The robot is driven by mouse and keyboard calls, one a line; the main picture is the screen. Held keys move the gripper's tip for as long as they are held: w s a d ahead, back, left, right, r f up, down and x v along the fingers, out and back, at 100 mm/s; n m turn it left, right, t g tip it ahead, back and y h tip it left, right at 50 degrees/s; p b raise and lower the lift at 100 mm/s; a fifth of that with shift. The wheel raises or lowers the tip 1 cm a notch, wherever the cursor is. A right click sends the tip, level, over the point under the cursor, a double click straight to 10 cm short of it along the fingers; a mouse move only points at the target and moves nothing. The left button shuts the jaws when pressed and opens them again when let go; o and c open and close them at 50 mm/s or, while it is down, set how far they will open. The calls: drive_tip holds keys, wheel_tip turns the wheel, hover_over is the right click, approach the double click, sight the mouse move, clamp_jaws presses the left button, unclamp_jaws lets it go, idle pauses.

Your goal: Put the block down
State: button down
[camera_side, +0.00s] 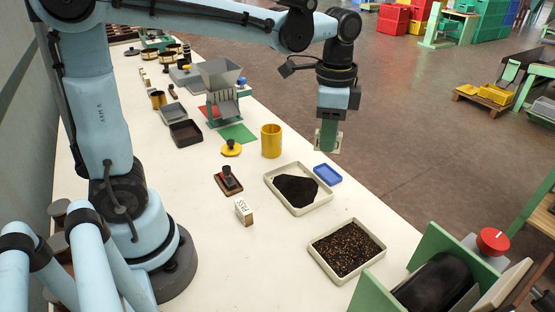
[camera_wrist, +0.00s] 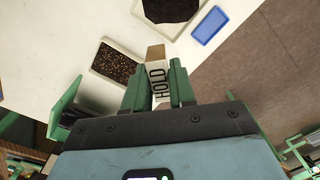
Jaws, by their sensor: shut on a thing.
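My gripper (camera_side: 328,138) is held up near the table's right edge in the side view. In the wrist view its green fingers (camera_wrist: 157,88) are closed on a small block (camera_wrist: 158,76) with a white face lettered HOLD and a plain wood-brown end. The block is clear of the table, and its lower part between the fingers is partly hidden. A similar white-faced block (camera_side: 243,211) with lettering stands on the white table (camera_side: 200,255), apart from my gripper.
A yellow cup (camera_side: 271,140), a stamp (camera_side: 229,180) and a grey hopper (camera_side: 220,75) stand nearby. The table is bare around the lettered block.

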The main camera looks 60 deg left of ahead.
drive_tip(key=w+d+f+m, duration=0.3)
drive_tip(key=m, duration=0.6)
drive_tip(key=w+a+f, duration=0.1)
drive_tip(key=a+f, duration=0.1)
drive_tip(key=a, duration=0.1)
drive_tip(key=w+a+f, duration=0.2)
drive_tip(key=a, duration=0.1)
drive_tip(key=w+a+f, duration=0.2)
drive_tip(key=a, duration=0.2)
drive_tip(key=shift+f, duration=2.3)
drive_tip(key=shift+f, duration=0.6)
drive_tip(key=c, duration=0.9)
unclamp_jaws()
drive_tip(key=shift+c, duration=0.2)
drive_tip(key=shift+r, duration=0.1)
